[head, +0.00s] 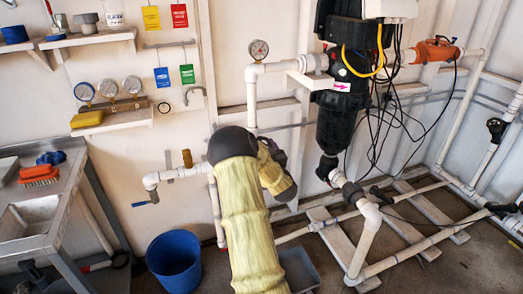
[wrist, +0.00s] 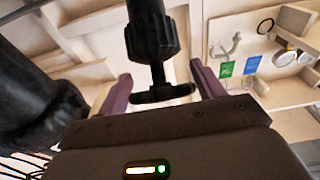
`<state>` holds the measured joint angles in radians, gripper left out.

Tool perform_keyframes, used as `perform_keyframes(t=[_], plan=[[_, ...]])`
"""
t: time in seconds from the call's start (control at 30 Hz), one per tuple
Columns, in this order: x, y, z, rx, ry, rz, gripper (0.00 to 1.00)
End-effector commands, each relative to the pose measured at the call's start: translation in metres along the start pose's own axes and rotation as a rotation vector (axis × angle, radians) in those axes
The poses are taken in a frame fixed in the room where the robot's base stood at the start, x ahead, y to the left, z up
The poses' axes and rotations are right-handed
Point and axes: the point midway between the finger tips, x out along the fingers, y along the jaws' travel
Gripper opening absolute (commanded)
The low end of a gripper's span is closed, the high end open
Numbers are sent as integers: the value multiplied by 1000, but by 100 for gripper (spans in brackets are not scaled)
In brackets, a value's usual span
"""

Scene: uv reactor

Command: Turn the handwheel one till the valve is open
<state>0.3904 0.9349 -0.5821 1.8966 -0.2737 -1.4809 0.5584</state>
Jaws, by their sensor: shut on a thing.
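The handwheel (wrist: 164,94) is a small black wheel on a short stem in the wrist view, under a ribbed black valve body (wrist: 152,38). My gripper (wrist: 162,76) has its two purple-grey fingers on either side of the wheel and is shut on it. The wheel's near edge lies close to the palm. In the head view my yellow-sleeved arm covers the spot, so the wheel and the fingers are hidden there. The frames do not show how far the valve is open.
A black reactor column (head: 336,125) with loose cables stands right of my arm. White pipes (head: 252,100) run beside and behind it. A blue bucket (head: 174,262) and a grey bin (head: 299,270) stand on the floor. A metal bench (head: 62,205) is at left.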

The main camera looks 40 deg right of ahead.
Motion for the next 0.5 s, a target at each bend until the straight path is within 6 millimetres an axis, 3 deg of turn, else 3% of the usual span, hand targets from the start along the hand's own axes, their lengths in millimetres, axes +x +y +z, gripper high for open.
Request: perform_keyframes(t=[0.47, 0.5], plan=[[0, -2, 1, -16, -3, -20, 45], [0, -2, 1, -16, -3, -20, 74]])
